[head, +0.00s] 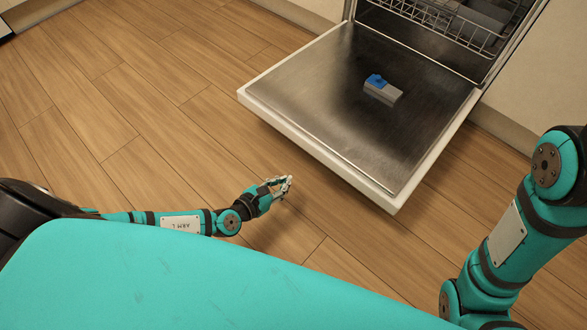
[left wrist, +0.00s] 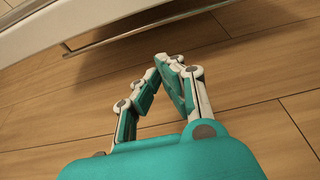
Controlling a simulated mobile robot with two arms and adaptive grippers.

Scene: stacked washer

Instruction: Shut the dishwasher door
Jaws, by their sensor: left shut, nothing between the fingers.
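The dishwasher door (head: 310,95) is folded down open, its steel inner face up and its white edge toward me. A grey detergent dispenser with a blue part (head: 382,88) sits on that inner face. My left gripper (head: 288,184) is shut and empty, in front of and left of the door's near edge, apart from it. In the left wrist view, the left gripper (left wrist: 165,62) points toward a white panel edge with a metal bar (left wrist: 145,27). My right arm shows at the right; its gripper is out of view.
A wire dish rack (head: 440,25) is inside the dishwasher above the door. Pale cabinet fronts (head: 540,90) stand on both sides of it. The wooden floor (head: 130,100) is clear to the left of the door.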

